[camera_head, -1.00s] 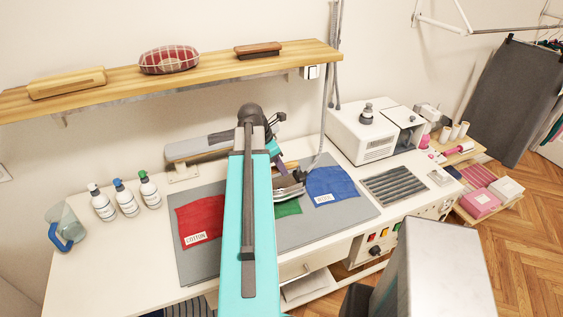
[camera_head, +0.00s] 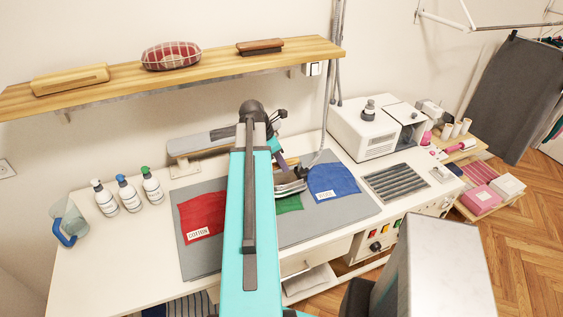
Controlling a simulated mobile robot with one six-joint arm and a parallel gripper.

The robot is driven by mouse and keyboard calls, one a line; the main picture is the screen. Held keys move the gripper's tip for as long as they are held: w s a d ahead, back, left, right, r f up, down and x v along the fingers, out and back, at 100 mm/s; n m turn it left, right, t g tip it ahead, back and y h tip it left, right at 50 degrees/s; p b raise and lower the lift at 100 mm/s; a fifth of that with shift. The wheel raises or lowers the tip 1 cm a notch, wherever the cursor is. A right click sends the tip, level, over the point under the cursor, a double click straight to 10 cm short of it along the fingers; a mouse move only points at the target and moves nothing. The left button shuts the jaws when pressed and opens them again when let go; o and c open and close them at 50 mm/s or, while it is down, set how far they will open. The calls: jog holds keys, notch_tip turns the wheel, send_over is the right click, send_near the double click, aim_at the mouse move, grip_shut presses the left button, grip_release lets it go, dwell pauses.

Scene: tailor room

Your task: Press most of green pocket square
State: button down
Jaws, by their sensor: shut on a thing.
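The green pocket square (camera_head: 289,204) lies on the grey pressing mat between a red cloth (camera_head: 203,214) and a blue cloth (camera_head: 332,181). My turquoise arm hides much of it. A steam iron (camera_head: 291,185) is at the green square's far edge, over or on it; I cannot tell whether its sole touches the cloth. My gripper (camera_head: 277,148) is shut on the iron's handle, partly hidden behind my arm. The red cloth carries a label reading COTTON. The blue cloth also has a white label.
The grey mat (camera_head: 345,213) covers the table's middle. A sleeve board (camera_head: 190,147) is behind my arm. A white steam station (camera_head: 375,128) and a ribbed iron rest (camera_head: 396,183) are at right. A wooden shelf (camera_head: 215,66) hangs above.

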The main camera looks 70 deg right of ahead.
jog(key=shift+f+b, duration=0.6)
jog(key=shift+f, duration=0.95)
dwell(0.7)
